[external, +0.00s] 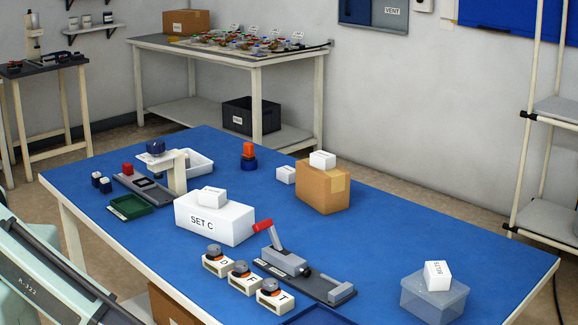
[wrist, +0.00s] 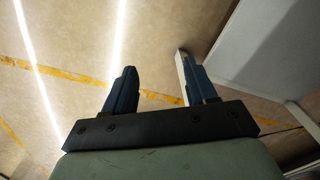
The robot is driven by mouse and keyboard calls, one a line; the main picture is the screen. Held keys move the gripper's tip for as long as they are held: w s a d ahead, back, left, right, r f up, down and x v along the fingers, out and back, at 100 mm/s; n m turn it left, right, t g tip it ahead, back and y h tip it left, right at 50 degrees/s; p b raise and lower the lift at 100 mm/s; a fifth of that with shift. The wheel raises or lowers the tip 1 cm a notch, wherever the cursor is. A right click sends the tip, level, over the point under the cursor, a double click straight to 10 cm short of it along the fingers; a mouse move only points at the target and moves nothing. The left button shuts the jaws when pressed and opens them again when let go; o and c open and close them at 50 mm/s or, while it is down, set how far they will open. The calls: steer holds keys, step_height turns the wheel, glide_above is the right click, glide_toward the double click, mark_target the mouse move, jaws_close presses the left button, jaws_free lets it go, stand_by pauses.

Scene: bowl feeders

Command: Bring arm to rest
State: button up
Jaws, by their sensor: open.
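My gripper (wrist: 160,92) shows in the wrist view with its two dark blue fingers spread apart and nothing between them. Behind the fingers are a tan surface with a yellow line and bright light strips. In the external view a pale green part of my arm (external: 50,285) shows at the lower left, beside the blue table (external: 400,205). The gripper itself is out of sight in that view.
The table holds a white SET C box (external: 213,222), a cardboard box (external: 322,190), a lever clamp (external: 305,275), a clear bin (external: 433,300), a green tray (external: 130,206) and several lettered feeders (external: 240,277). Bare tabletop lies at the right and far left.

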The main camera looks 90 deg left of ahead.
steer(key=s+a+f+n+g, duration=0.1)
steer(key=s+a+g, duration=0.2)
steer(key=s, duration=1.1)
steer(key=s+a+f+n+g, duration=0.1)
steer(key=s+a, duration=0.5)
steer(key=s, duration=0.8)
steer(key=n+g, duration=0.1)
steer(key=g, duration=0.1)
steer(key=shift+f+g, duration=0.35)
steer(key=shift+g, duration=0.05)
